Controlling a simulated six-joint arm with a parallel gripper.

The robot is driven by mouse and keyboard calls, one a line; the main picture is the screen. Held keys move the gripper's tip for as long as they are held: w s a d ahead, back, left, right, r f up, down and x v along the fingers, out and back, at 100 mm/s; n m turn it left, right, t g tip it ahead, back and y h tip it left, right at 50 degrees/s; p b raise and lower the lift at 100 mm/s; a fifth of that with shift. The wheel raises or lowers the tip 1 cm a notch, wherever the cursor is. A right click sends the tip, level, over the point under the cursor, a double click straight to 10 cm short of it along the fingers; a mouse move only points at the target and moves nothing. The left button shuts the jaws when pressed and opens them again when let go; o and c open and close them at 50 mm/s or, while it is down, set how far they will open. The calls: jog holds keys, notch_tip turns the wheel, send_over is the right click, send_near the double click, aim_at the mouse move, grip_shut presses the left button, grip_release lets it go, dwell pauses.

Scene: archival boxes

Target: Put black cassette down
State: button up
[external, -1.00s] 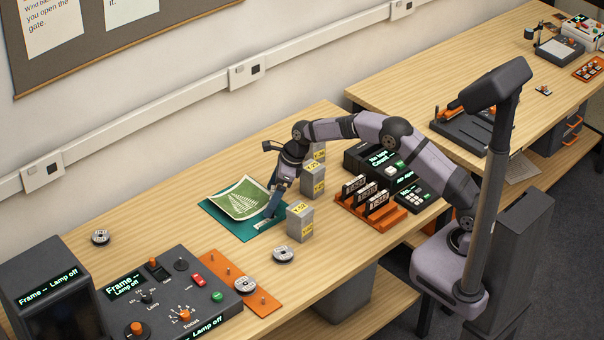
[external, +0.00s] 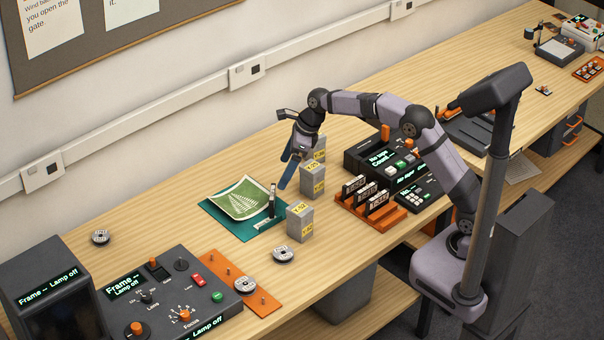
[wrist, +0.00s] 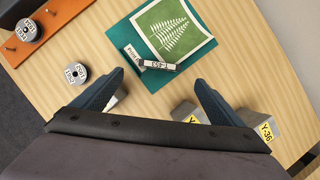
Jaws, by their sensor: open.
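A small black cassette (external: 271,201) stands upright on the teal mat (external: 240,235), near its right side and beside the green fern print (external: 240,198). In the wrist view the black cassette (wrist: 156,65), with a white label on its edge, lies ahead of my fingers. A white "Print" label (wrist: 131,54) is next to it. My gripper (external: 286,172) is open and empty, raised above the table and to the right of the cassette, clear of it. In the wrist view my gripper (wrist: 160,82) has its two blue fingers spread wide.
Grey boxes with yellow labels (external: 300,223) stand close to the mat's right side. Beyond them is an orange rack (external: 372,212) of black cassettes. A round grey reel (external: 283,255) lies in front. A control panel (external: 165,290) fills the front left. Table left of the mat is mostly clear.

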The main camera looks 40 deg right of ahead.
jog(key=shift+r, duration=0.25)
jog(key=shift+s+d, duration=0.1)
jog(key=s+d+f+n+h, duration=0.1)
jog(key=s+d+f+n, duration=0.1)
jog(key=s+d+n, duration=0.2)
jog(key=s+d+f+n+g, duration=0.1)
jog(key=s+d+f+n, duration=0.1)
jog(key=s+d+n, duration=0.3)
jog(key=s+d+f+n+g+h, duration=0.1)
jog(key=s+d+n, duration=0.4)
jog(key=s+n, duration=0.5)
jog(key=shift+s+d+f+n+h, duration=0.1)
jog(key=shift+s+f, duration=0.2)
jog(key=shift+s, duration=0.45)
jog(key=shift+s+f+n+h, duration=0.1)
jog(key=shift+s+f, duration=0.15)
jog(key=shift+s, duration=0.45)
jog(key=shift+s+d+f+n+h, duration=0.1)
jog(key=shift+s+f, duration=0.2)
jog(key=shift+s, duration=0.45)
jog(key=s+d+f+n+g, duration=0.1)
jog(key=s+d+f+n, duration=0.1)
jog(key=s+n, duration=0.5)
jog(key=s+f, duration=0.1)
jog(key=s, duration=0.2)
jog(key=shift+s+d+f+h, duration=0.2)
jog(key=shift+s+d+h, duration=0.1)
jog(key=shift+d, duration=0.1)
